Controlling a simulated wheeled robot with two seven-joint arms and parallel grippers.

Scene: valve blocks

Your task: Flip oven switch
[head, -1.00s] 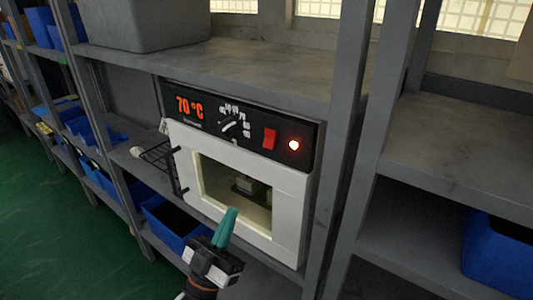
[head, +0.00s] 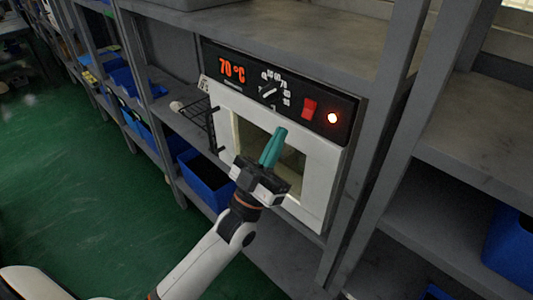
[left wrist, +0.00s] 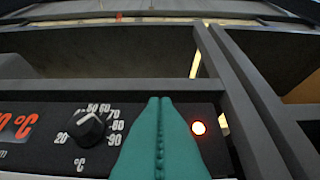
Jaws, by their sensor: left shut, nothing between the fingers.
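The white oven (head: 322,180) sits on a grey shelf in the middle of the head view. Its black panel shows a red "70 °C" display (head: 231,70), a dial (head: 269,92), a red switch (head: 309,108) and a lit round lamp (head: 332,118). My left gripper (head: 279,134), with teal fingers, is shut and empty in front of the oven window, below the switch. In the left wrist view, the shut fingers (left wrist: 159,105) point at the panel between the dial (left wrist: 90,127) and the lit lamp (left wrist: 198,128). They hide the switch there. My right gripper is not in view.
A black wire rack (head: 193,110) is on the shelf left of the oven. Blue bins stand on the lower shelves, one (head: 206,185) below the oven's left side and another (head: 512,250) at the right. A grey shelf post (head: 372,150) rises close to the oven's right side.

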